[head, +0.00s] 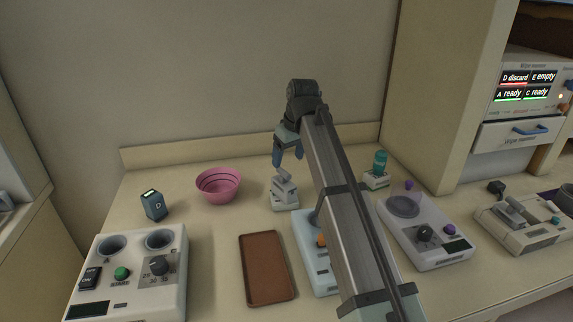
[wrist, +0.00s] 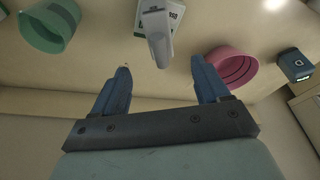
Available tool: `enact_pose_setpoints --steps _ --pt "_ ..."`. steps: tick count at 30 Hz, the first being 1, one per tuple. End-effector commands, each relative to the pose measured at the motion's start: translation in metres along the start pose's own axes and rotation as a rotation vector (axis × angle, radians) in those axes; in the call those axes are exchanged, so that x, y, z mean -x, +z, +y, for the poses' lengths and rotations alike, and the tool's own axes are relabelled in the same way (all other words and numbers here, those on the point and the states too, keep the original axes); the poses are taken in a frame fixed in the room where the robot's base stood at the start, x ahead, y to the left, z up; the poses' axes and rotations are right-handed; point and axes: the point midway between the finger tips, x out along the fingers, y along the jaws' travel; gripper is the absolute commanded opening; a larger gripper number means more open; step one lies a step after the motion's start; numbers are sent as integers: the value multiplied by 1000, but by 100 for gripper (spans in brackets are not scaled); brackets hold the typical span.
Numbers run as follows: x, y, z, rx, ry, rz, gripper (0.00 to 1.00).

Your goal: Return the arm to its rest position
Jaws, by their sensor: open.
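My gripper (head: 287,158) hangs from the raised arm near the back wall, above and just behind a small white device (head: 284,191). In the wrist view its two blue fingers (wrist: 161,70) are spread, with nothing between them. The white device's upright part (wrist: 157,38) shows beyond the fingertips, apart from them. My arm link crosses the middle of the head view and hides part of the table.
A pink bowl (head: 218,188) and blue box (head: 153,206) stand left of the gripper. A green bowl (wrist: 48,28) shows in the wrist view.

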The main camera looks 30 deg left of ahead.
Motion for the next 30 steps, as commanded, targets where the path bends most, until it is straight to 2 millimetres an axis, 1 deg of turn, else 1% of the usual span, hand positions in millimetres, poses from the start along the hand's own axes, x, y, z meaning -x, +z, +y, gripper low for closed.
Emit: enact_pose_setpoints --steps 3,6,20,23,26,29,30 --pt "7 0 0 0 0 0 75" --pt "10 0 0 0 0 0 75" --pt "10 0 0 0 0 0 75" --pt "10 2 4 -9 2 0 75" --pt "10 12 20 -50 13 3 75" --pt "12 31 49 -134 33 8 75" --pt "13 41 65 -177 44 10 75"
